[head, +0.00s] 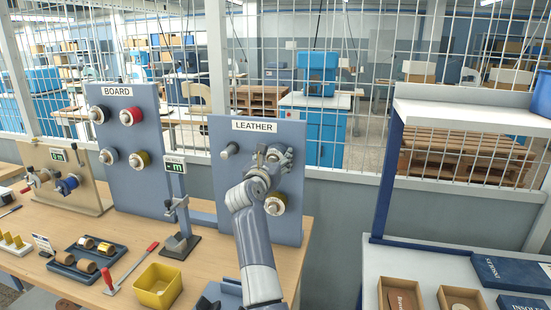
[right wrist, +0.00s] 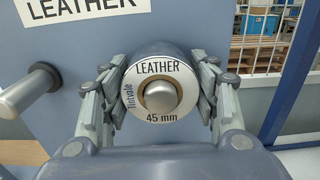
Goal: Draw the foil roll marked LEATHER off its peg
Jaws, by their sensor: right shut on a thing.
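The foil roll marked LEATHER (right wrist: 159,118) faces me in the right wrist view, with "45 mm" printed below its centre. The rounded metal end of its peg (right wrist: 161,96) shows in its core, so the roll is on the peg. My right gripper (right wrist: 160,88) is shut on this roll, with its fingers against the left and right sides. In the head view my right gripper (head: 273,157) is at the upper right of the LEATHER panel (head: 232,182) and mostly hides the roll. My left gripper is not in view.
A bare peg (head: 229,150) sticks out left of the held roll. A gold roll (head: 275,204) hangs below it, partly behind my arm. The BOARD panel (head: 125,179) with several rolls stands left. A yellow bin (head: 156,287) is on the bench; a shelf rack (head: 378,200) stands right.

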